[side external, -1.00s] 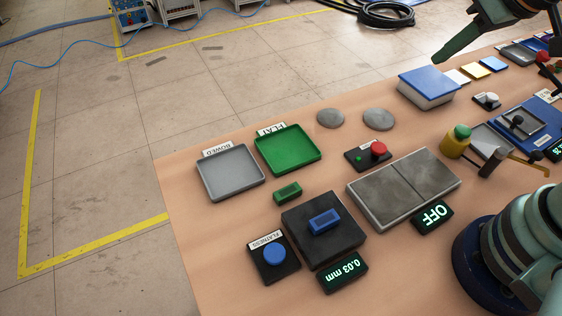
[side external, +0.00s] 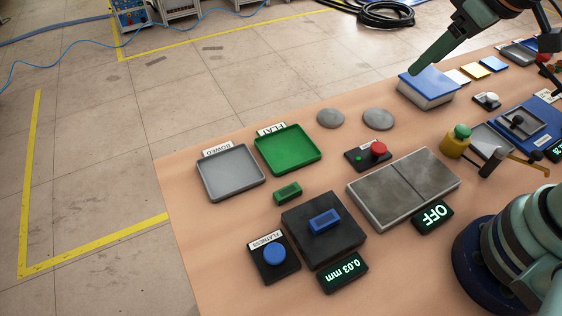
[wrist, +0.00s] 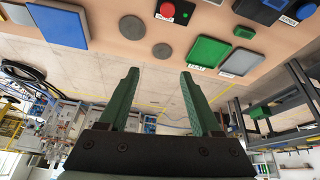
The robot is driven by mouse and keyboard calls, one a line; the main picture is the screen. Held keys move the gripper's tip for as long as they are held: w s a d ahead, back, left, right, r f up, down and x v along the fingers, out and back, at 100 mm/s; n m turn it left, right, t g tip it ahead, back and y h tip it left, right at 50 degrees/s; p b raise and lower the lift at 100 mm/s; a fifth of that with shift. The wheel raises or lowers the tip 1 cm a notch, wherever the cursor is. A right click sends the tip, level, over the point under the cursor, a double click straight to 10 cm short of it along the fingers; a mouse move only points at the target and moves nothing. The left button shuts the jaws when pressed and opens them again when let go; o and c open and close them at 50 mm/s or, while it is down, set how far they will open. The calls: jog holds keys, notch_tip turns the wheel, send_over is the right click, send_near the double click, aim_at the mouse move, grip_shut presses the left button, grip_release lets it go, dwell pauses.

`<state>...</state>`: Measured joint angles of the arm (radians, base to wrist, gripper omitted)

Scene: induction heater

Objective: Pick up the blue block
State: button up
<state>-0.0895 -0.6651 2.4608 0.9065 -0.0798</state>
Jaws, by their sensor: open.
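The blue block (side external: 324,221) is a small oblong piece lying on a dark square plate (side external: 300,244) near the table's front left. In the wrist view the blue block (wrist: 276,4) shows at the top right edge, partly cut off. My gripper (wrist: 160,72) is open, with two green fingers apart and nothing between them. In the side external view its fingers (side external: 416,72) are high at the upper right, by the blue-topped box, far from the block.
A green block (side external: 287,193) lies just behind the dark plate. A grey tray (side external: 230,190) and a green tray (side external: 310,158) stand further back. A blue button box (side external: 274,254) and a display (side external: 345,272) flank the plate. A two-part metal slab (side external: 372,211) lies to its right.

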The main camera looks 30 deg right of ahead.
jog(key=a+f+n+g, duration=0.35)
jog(key=a+n, duration=0.45)
jog(key=a, duration=0.4)
jog(key=n+g, duration=0.2)
jog(key=n, duration=0.6)
send_over(325, 219)
notch_tip(325, 219, down, 6)
jog(key=shift+t, duration=0.25)
notch_tip(325, 219, down, 6)
jog(key=shift+w+f, duration=0.15)
jog(key=shift+f, duration=0.1)
jog(key=shift+s+f, duration=0.2)
jog(key=shift+f, duration=2.4)
grip_shut()
